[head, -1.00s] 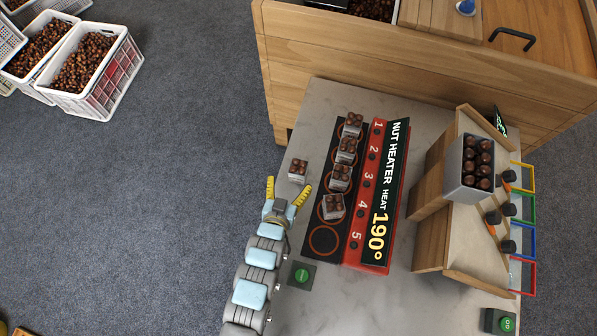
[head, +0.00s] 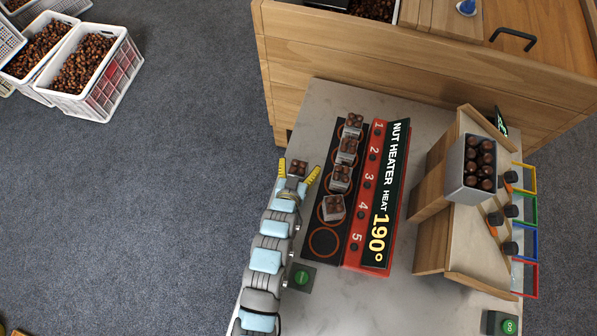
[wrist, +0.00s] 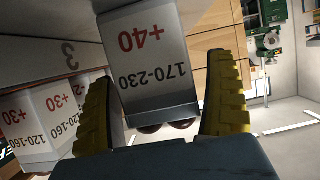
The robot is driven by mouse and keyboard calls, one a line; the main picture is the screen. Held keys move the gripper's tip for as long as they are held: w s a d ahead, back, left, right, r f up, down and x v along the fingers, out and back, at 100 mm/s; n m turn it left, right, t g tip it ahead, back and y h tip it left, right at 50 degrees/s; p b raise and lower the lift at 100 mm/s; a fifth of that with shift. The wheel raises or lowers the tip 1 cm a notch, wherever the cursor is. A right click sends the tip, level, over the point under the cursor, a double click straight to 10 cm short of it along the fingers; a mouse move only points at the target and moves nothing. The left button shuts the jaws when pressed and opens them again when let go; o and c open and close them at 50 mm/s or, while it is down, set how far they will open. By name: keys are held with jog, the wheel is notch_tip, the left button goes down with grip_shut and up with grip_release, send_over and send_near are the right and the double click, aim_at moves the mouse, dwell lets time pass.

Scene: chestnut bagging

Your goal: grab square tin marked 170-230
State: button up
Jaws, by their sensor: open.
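The square tin marked 170-230 (wrist: 160,65) shows in the wrist view with a red +40 above its black range, upside down in the picture. Brown chestnuts show at its open end. In the head view the tin (head: 298,170) stands on the grey table, left of the heater. My gripper (head: 299,170) is open, with its yellow fingers on either side of the tin. In the wrist view my gripper (wrist: 165,105) also has one finger on each side of the tin. I cannot tell whether the fingers touch it.
A green button (head: 301,278) sits near the front. A wooden rack (head: 440,190) stands further right.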

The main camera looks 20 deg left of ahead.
jog(key=shift+x, duration=0.85)
jog(key=shift+s, duration=0.1)
jog(key=c, duration=1.4)
jog(key=shift+o, duration=0.2)
